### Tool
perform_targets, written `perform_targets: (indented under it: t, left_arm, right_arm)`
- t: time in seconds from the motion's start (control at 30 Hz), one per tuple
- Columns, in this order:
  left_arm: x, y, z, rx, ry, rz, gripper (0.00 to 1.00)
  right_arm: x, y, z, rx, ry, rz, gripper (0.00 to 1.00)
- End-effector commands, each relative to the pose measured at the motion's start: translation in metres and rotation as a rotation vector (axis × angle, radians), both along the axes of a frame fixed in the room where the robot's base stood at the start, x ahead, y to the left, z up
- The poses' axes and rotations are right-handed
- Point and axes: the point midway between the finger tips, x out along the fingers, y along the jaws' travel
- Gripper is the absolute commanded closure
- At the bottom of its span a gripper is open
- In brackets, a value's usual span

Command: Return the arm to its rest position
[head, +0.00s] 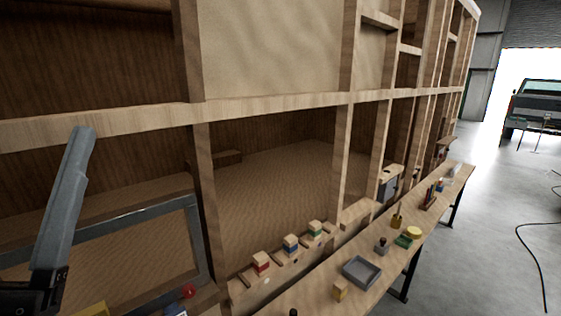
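A long grey link of my own, with a black joint at its lower end, rises at the left edge of the head view in front of the wooden frame. It comes in from the left side. I see no gripper fingers on it. My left gripper is not in the picture, and neither are my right arm and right gripper.
A long wooden workbench (318,299) runs along the camper's wooden wall frame (270,102). Colour-banded blocks (290,244) stand on a ledge. Open floor (480,270) lies right.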

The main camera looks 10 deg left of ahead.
Motion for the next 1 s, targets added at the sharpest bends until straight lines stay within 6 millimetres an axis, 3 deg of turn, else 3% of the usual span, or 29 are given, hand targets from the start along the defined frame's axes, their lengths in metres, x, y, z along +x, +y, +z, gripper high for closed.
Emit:
perform_targets:
  t: [0.03,0.13,0.17,0.2,0.5,0.6,0.73,1.0]
  left_arm:
    - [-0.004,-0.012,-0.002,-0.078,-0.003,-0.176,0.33]
    - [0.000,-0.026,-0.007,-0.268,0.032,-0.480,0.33]
    - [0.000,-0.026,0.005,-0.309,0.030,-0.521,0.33]
    - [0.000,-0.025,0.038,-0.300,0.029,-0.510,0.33]
    - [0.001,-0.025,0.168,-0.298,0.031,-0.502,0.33]
    - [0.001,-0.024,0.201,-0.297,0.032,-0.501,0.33]
    - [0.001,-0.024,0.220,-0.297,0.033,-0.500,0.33]
    - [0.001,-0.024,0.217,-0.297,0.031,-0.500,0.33]
  right_arm:
    - [0.000,0.000,0.000,0.000,0.000,0.000,0.50]
    - [0.000,0.000,0.000,0.000,0.000,0.000,0.50]
    - [0.000,0.000,0.011,0.000,0.002,0.000,0.50]
    - [0.001,0.000,0.043,0.000,0.004,0.000,0.50]
    - [0.000,0.000,0.176,0.000,-0.001,0.000,0.50]
    - [0.000,0.000,0.209,0.000,-0.001,0.000,0.50]
    - [0.000,0.000,0.228,0.000,0.000,0.000,0.50]
    - [0.000,0.000,0.225,0.000,0.001,0.000,0.50]
